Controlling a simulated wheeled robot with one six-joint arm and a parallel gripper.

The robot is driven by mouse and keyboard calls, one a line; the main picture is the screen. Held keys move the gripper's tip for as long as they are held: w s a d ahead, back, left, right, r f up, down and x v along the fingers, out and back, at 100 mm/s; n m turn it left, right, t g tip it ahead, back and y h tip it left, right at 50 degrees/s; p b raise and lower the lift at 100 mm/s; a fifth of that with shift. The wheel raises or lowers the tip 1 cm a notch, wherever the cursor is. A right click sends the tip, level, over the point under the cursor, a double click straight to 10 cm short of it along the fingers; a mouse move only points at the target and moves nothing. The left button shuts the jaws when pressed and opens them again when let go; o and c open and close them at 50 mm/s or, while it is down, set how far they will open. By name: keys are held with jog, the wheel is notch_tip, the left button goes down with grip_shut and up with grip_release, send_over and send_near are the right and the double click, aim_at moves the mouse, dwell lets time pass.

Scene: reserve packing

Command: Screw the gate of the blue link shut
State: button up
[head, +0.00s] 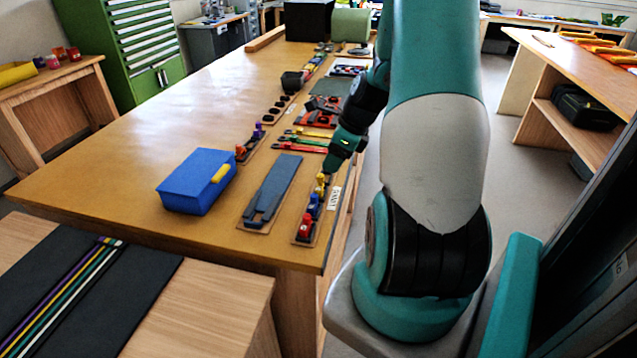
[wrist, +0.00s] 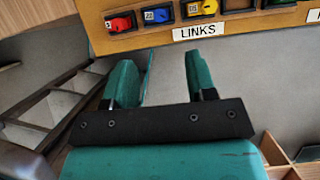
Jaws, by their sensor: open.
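The blue link (head: 313,203) sits on a small wooden board between a red link (head: 305,227) and a yellow link (head: 320,184) at the table's right edge. In the wrist view the blue link (wrist: 157,15) lies in a dark recess at the top, above the LINKS label (wrist: 198,31). Its gate is too small to make out. My gripper (wrist: 160,62) is open and empty, its fingers below the label and apart from the links. In the head view my gripper (head: 334,163) is near the yellow link's end of the board.
A blue box (head: 193,182) with a yellow handle and a grey-blue slab on a board (head: 271,190) stand left of the links. Red and green tools (head: 300,145) and other gear line the table behind. The table's left part (head: 120,150) is clear.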

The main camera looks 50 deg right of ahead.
aim_at(313, 194)
jog(key=p+x, duration=0.2)
jog(key=x, duration=1.1)
jog(key=shift+f, duration=0.1)
grip_shut()
jog(key=m+h+p, duration=0.1)
jog(key=m, duration=0.2)
jog(key=shift+m, duration=0.3)
jog(key=m+h, duration=0.1)
jog(key=m, duration=0.2)
jog(key=shift+h, duration=0.4)
grip_release()
